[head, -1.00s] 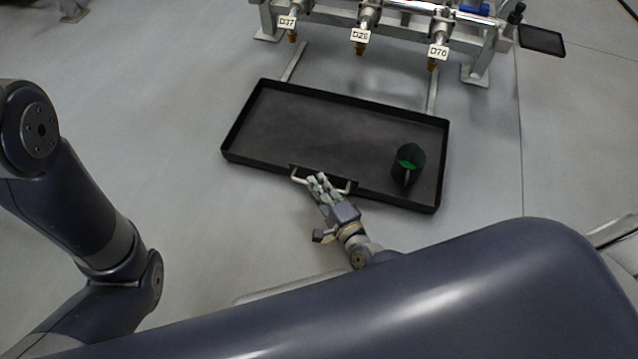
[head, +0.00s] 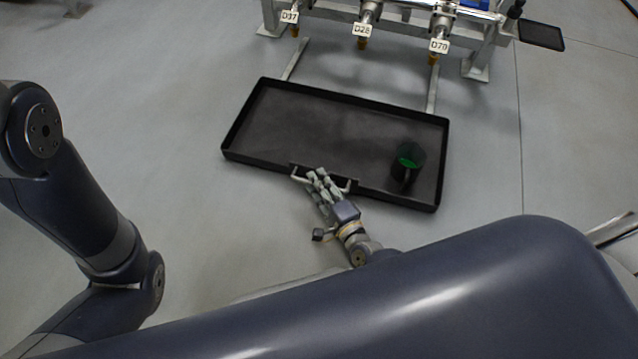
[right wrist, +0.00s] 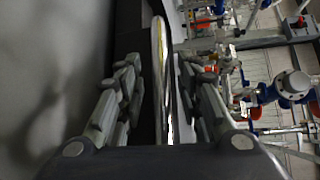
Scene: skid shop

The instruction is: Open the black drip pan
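The black drip pan (head: 270,165) lies on the floor on two metal rails, pulled clear in front of the pipe skid. Its pale bar handle (head: 298,179) is on the near wall. My right gripper (head: 317,175) is at that handle, its fingers spread. In the right wrist view, the handle (right wrist: 158,60) runs between the two open fingers (right wrist: 158,100), with gaps visible at both sides. My left gripper is out of view; only my left arm shows at the left.
A dark cup-like object with green inside (head: 408,162) stands in the pan's right part. The skid (head: 480,65) with tagged valves is behind. A small black tray (head: 541,35) is at the far right. Floor left of the pan is clear.

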